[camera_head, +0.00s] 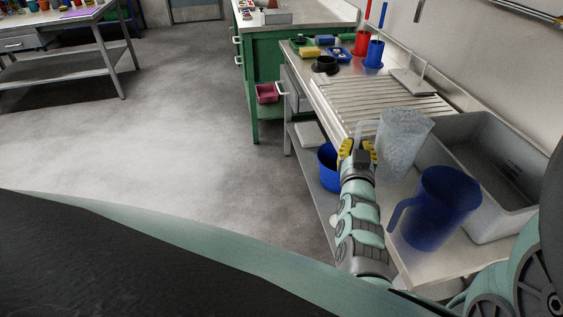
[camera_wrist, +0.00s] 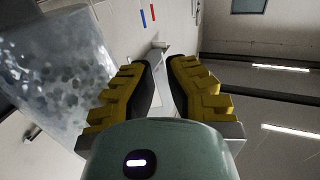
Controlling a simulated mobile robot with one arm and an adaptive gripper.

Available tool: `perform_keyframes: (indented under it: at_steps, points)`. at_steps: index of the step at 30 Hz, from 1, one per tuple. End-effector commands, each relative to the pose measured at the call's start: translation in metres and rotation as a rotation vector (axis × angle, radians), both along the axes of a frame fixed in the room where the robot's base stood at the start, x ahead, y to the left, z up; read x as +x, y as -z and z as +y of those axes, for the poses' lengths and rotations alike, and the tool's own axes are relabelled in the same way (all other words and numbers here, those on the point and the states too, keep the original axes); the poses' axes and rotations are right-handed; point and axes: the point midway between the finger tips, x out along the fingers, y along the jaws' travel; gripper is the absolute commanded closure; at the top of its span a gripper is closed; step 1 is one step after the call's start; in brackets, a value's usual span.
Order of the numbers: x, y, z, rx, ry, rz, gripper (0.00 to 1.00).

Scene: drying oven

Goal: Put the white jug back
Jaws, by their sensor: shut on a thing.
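The white jug (camera_head: 403,142) is whitish, translucent and mottled, and shows at the sink bench in the head view. My gripper (camera_head: 358,150) is at its left side, shut on its handle. In the wrist view, the jug (camera_wrist: 58,68) fills the left side, and the yellow-padded fingers of my gripper (camera_wrist: 163,78) close on the pale handle, which they partly hide. The jug looks roughly upright in the head view. I cannot tell whether its base touches the bench.
A blue jug (camera_head: 436,207) stands right in front of the white jug, beside the grey sink (camera_head: 480,135). A ribbed draining surface (camera_head: 370,92) lies behind. Blue and red cups (camera_head: 374,54) and small items stand at the far end. Open floor (camera_head: 150,130) lies left.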

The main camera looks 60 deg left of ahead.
Motion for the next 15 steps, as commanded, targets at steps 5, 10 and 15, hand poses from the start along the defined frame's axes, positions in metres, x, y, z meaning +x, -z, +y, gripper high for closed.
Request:
perform_keyframes:
  at_steps: [5,10,15]
  points:
    - [0.000,0.017,0.001,0.000,-0.001,0.001,1.00]
    - [0.000,0.023,0.000,0.001,0.000,-0.001,1.00]
    - [0.000,0.023,0.001,0.001,-0.001,-0.001,1.00]
